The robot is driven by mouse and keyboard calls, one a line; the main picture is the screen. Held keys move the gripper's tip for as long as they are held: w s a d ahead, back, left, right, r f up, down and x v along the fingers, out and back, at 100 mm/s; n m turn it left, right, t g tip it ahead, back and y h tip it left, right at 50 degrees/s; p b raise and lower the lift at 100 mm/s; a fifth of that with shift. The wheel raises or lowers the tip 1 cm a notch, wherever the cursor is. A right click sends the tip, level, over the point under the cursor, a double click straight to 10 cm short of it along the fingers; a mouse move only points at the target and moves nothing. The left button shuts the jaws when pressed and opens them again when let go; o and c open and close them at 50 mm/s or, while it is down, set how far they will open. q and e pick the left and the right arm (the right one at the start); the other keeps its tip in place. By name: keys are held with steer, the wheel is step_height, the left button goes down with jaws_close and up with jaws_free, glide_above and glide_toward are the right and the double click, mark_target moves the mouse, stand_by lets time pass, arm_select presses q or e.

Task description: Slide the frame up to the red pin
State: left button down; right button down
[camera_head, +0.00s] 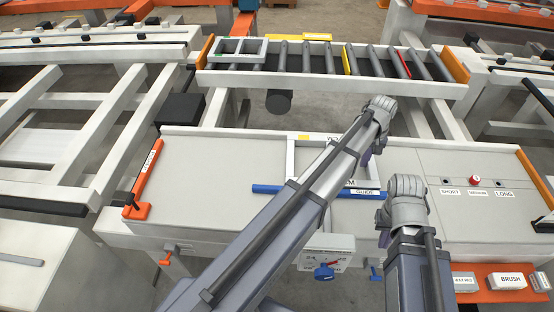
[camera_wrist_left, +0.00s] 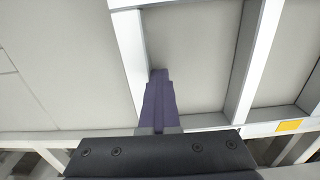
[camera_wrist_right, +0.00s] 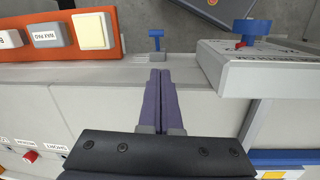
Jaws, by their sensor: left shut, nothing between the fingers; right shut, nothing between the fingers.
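The white frame (camera_head: 291,160) lies on the grey bench, behind the blue guide bar (camera_head: 275,189); my left arm covers much of it. The left wrist view shows its bars (camera_wrist_left: 252,60). A small red pin (camera_head: 475,179) stands by the MEDIUM label on the right of the bench. My left gripper (camera_head: 366,158) is shut and empty; its fingertips (camera_wrist_left: 158,73) are just inside a frame side bar near a corner. I cannot tell if they touch it. My right gripper (camera_head: 384,240) is shut and empty above the bench's front edge, its fingertips (camera_wrist_right: 160,73) clear of the frame.
A grey box with a blue knob (camera_wrist_right: 252,27) is on the bench front, close to my right gripper. An orange tray with labelled blocks (camera_head: 510,281) is at the front right. An orange bar (camera_head: 146,180) bounds the bench's left. A roller rack (camera_head: 330,62) stands behind.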

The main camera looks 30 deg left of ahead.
arm_select(q)
steer(key=shift+w+d, duration=0.95)
steer(key=shift+d, duration=0.9)
steer(key=shift+w+d, duration=1)
steer(key=shift+d, duration=0.8)
steer(key=shift+w+d, duration=0.95)
steer(key=shift+d, duration=0.9)
steer(key=shift+s+a, duration=0.15)
steer(key=shift+s+a, duration=0.4)
steer(key=shift+a, duration=0.35)
step_height(320, 180, up, 9)
steer(key=p, duration=0.9)
